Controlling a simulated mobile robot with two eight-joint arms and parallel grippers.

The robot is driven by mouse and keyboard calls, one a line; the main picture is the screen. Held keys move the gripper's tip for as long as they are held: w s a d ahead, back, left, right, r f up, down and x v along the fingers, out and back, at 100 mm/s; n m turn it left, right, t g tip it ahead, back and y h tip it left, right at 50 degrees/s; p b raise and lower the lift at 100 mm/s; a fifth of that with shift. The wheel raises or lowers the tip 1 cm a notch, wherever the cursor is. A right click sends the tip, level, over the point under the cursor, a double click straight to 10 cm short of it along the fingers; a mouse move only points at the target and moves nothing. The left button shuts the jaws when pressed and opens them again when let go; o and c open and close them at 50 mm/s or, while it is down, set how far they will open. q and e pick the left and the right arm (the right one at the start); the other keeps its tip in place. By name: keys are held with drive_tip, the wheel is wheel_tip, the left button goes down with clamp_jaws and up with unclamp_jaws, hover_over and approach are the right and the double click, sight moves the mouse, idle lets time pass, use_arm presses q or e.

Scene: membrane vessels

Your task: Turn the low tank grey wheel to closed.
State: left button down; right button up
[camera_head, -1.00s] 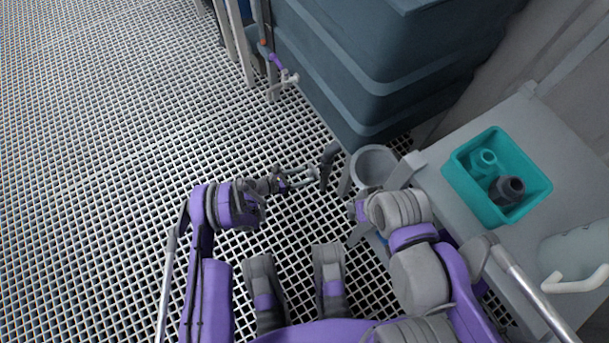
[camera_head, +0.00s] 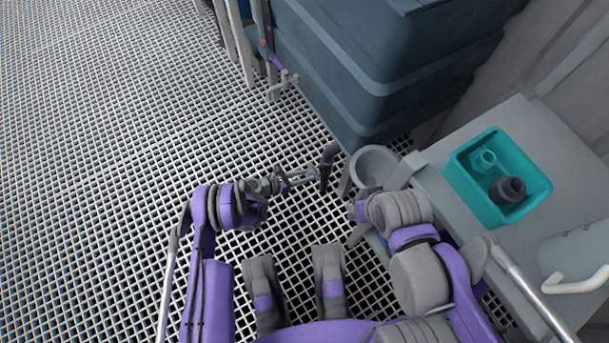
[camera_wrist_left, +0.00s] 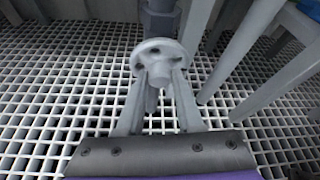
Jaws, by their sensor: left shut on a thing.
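The grey wheel (camera_wrist_left: 160,52) is a small pale disc with holes, facing the left wrist camera. It sits at the end of a dark valve and pipe (camera_head: 328,158), which comes off the low blue-grey tank (camera_head: 365,75). My left gripper (camera_head: 314,175) reaches the wheel from the left. In the left wrist view, its two fingers (camera_wrist_left: 160,75) are on either side of the wheel's hub and shut on it. The wheel's turn position cannot be read. My right arm is folded at the right, and its gripper cannot be made out.
A grey round bucket (camera_head: 373,165) stands just right of the valve. A bench (camera_head: 440,180) at the right holds a teal crate (camera_head: 470,205) with fittings. Another small tap (camera_head: 285,82) is on the tank farther back. The grated floor at left is clear.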

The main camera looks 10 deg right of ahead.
use_arm(q)
drive_tip(key=shift+s+m+t+y, duration=0.2)
drive_tip(key=shift+m+t+y, duration=0.3)
drive_tip(key=shift+m+t, duration=1.3)
drive_tip(key=shift+m, duration=0.5)
drive_tip(key=c, duration=0.5)
unclamp_jaws()
drive_tip(key=shift+c, duration=0.2)
